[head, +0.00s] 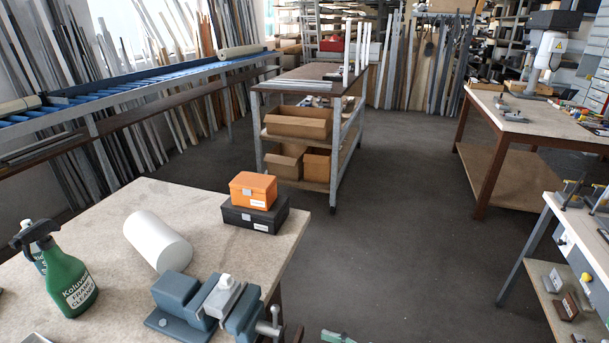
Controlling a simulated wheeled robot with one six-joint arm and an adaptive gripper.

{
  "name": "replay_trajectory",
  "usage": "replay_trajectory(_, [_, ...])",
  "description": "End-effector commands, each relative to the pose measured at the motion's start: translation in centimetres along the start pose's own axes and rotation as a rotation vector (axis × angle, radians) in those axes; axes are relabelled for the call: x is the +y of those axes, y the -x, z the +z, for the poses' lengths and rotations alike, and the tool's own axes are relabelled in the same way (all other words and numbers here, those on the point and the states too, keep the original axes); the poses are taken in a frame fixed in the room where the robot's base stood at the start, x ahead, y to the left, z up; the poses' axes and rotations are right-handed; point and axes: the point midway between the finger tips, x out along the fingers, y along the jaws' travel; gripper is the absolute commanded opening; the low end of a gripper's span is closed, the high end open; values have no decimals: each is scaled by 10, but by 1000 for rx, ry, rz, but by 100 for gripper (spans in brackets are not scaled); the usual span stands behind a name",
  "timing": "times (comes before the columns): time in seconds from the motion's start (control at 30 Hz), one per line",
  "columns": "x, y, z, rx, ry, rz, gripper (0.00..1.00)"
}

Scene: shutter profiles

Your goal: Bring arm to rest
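Neither my arm nor my gripper shows in the head view, so its pose and whether it holds anything cannot be seen. The task line names no other object. The near workbench (95,225) fills the lower left. On it stand a blue-grey vise (240,305), a white cylinder (158,241) lying on its side, a green spray bottle (66,275), and an orange box (253,190) on top of a black box (254,215).
A shelved cart (300,85) holding cardboard boxes stands mid-room. Another workbench (490,120) with a drill press (545,55) is at right, with a white table (590,240) nearer. A green object (336,337) is cut off below. The grey floor (400,220) between is clear.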

Motion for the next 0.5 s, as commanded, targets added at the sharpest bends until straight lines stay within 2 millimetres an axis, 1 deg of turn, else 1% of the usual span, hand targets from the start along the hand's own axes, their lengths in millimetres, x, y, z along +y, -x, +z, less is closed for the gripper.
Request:
replay_trajectory(0.13, [-18, 4, 38, -72, -117, 111, 54])
replay_trajectory(0.2, [-29, 9, 60, -117, -186, 189, 54])
replay_trajectory(0.27, [-39, 16, 79, -155, -241, 260, 54])
replay_trajectory(0.3, [-46, 21, 90, -178, -275, 307, 54])
replay_trajectory(0.4, [-65, 37, 115, -234, -347, 423, 54])
replay_trajectory(0.5, [-85, 57, 135, -282, -403, 539, 54])
